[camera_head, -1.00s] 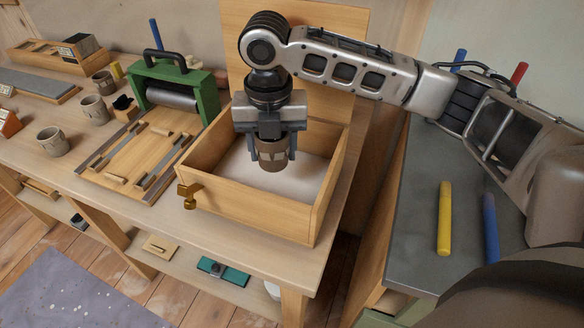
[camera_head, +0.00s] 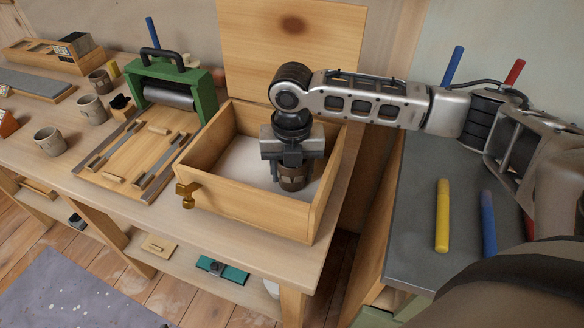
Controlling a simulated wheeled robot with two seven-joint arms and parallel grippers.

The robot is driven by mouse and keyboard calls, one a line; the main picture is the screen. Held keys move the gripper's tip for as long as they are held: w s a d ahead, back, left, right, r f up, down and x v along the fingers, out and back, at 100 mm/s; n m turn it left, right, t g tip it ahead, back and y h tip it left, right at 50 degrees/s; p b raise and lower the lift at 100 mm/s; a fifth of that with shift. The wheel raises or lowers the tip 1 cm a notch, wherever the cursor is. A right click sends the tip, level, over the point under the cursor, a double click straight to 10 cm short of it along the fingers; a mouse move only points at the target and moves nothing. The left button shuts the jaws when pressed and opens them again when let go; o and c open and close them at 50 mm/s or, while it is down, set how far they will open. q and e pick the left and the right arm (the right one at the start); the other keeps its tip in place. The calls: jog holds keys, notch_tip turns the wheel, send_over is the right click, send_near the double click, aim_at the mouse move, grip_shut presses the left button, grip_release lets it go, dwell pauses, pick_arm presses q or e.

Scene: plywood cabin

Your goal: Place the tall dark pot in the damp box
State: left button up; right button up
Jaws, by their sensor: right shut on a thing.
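The damp box (camera_head: 248,198) is a wooden box with a pale floor inside, a brass latch on its front and its lid (camera_head: 293,50) standing open behind. My right gripper (camera_head: 292,182) points down inside the box, toward its right side. It is shut on a dark brown pot (camera_head: 294,181) with a lighter pattern. I cannot tell whether the pot touches the box floor. Other pots stand on the bench to the left: a grey-brown one (camera_head: 50,141), another (camera_head: 92,109) and a darker one (camera_head: 100,81). My left gripper is out of view.
A green press with a roller (camera_head: 178,92) and a wooden board (camera_head: 135,155) lie left of the box. A grey counter to the right holds a yellow stick (camera_head: 442,215) and a blue stick (camera_head: 488,222). The left part of the box floor is clear.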

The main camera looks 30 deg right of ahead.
jog(key=o, duration=1)
jog(key=shift+f, duration=0.1)
jog(key=shift+o, duration=0.2)
notch_tip(320, 180, up, 12)
jog(key=shift+r, duration=0.2)
